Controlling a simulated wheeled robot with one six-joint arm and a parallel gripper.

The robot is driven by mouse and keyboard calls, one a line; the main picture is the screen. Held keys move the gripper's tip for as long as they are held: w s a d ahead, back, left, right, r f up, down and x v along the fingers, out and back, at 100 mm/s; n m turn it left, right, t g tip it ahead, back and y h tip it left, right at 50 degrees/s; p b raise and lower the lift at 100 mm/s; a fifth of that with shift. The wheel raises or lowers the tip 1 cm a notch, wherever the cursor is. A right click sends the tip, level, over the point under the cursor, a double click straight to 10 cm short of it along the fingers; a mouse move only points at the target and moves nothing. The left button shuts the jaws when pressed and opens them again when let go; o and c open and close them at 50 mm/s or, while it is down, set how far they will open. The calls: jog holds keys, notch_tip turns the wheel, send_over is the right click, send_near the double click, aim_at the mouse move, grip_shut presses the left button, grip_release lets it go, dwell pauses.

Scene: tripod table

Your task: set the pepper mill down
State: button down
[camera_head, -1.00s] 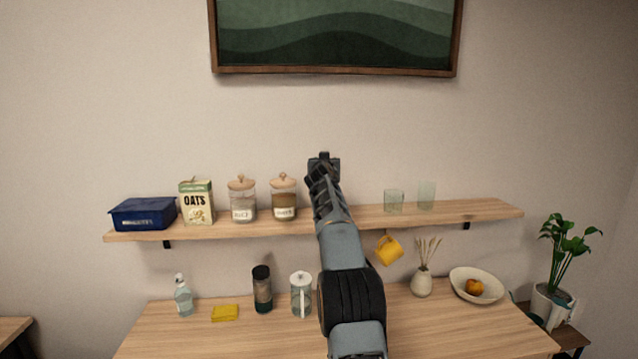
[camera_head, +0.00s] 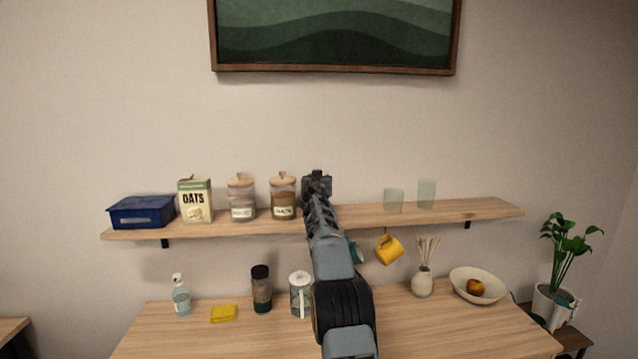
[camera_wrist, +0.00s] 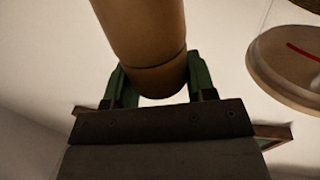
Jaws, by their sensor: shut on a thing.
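My gripper (camera_head: 318,184) is at shelf height, just right of the jar with the brown contents. In the wrist view its green fingers (camera_wrist: 161,84) are shut on the pepper mill (camera_wrist: 145,35), a smooth tan wooden cylinder. The mill is hidden behind my arm in the head view. The wooden wall shelf (camera_head: 260,228) runs behind my arm. I cannot tell whether the mill touches the shelf.
Left on the shelf are a blue box (camera_head: 142,212), an oats box (camera_head: 195,201) and two lidded jars, the nearer one (camera_head: 283,197) close to my gripper. Two glasses (camera_head: 394,201) stand right. A round wooden edge (camera_wrist: 270,80) shows in the wrist view.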

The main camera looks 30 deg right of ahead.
jog(key=shift+f, duration=0.1)
jog(key=shift+c, duration=2.3)
grip_release()
